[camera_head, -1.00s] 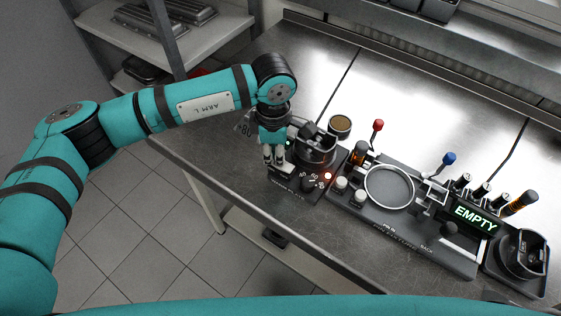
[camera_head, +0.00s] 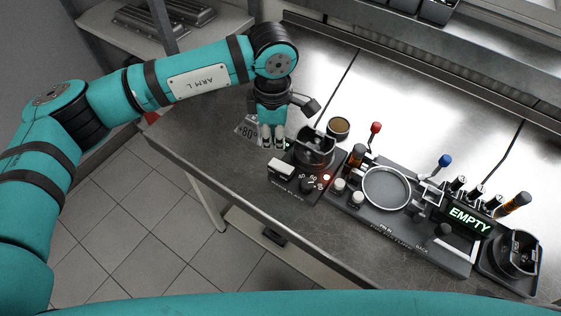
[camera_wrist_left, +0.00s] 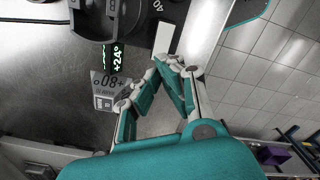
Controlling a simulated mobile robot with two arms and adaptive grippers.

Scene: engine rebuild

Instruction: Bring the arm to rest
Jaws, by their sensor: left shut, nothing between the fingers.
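My left arm, teal with black bands, comes in from the left in the head view. Its gripper (camera_head: 272,140) points down above the bench, left of the hot plate (camera_head: 285,183). The gripper is shut and empty. In the left wrist view its fingertips (camera_wrist_left: 172,66) meet, with the bench and part of the hot plate unit beyond. A dark metal part (camera_head: 313,148) sits on the hot plate unit. My right gripper does not show.
To the right are a press station with a round ring (camera_head: 386,188), red and blue knobbed levers, and a lit EMPTY display (camera_head: 470,219). A shelf (camera_head: 140,35) stands at upper left. The bench's left end is mostly bare.

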